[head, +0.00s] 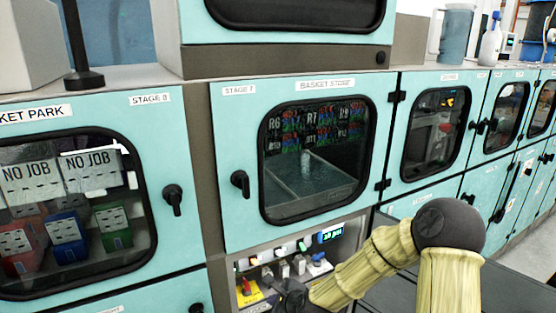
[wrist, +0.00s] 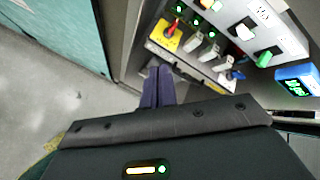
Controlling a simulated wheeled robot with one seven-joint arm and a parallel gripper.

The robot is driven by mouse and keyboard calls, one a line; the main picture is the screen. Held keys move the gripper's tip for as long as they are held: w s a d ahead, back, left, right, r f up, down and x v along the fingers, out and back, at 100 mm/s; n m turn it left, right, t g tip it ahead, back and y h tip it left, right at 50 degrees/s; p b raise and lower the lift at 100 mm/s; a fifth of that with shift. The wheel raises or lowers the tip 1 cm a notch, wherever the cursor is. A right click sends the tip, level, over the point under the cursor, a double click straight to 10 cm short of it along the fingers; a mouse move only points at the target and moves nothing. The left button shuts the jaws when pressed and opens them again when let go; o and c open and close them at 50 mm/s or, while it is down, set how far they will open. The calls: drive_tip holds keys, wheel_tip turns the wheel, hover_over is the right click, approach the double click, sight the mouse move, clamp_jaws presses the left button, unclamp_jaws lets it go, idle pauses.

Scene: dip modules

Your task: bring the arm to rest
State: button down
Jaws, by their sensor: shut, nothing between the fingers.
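My arm (head: 373,265) is bent in the head view, with its dark elbow at the lower right and its forearm reaching left and down. My gripper (head: 290,292) is in front of the control panel below the stage 7 door. In the wrist view my gripper (wrist: 158,86) shows as two dark fingers pressed together, with nothing between them. The fingertips are close to the lower edge of the panel (wrist: 185,61); I cannot tell whether they touch it.
The stage 7 door (head: 230,221) is closed above the panel. The panel carries a red switch on a yellow plate (wrist: 167,40), several toggles, a green knob (wrist: 264,60) and a blue display unit (wrist: 299,82). Bare floor (wrist: 50,95) shows at left in the wrist view.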

drive_tip(key=s+d+r+n+g+h+p, duration=0.1)
drive_tip(key=s+d+r+n+g+h, duration=0.1)
drive_tip(key=s+d+r+n, duration=0.3)
drive_tip(key=s+d+r+n+g+h+p, duration=0.1)
drive_tip(key=s+d+r+n+g+h, duration=0.2)
drive_tip(key=s+d+n, duration=0.8)
drive_tip(key=s+r+n, duration=0.2)
drive_tip(key=s+n, duration=0.1)
drive_tip(key=n, duration=0.2)
drive_tip(key=shift+d, duration=0.2)
drive_tip(key=shift+s+r, duration=0.1)
drive_tip(key=shift+s, duration=0.05)
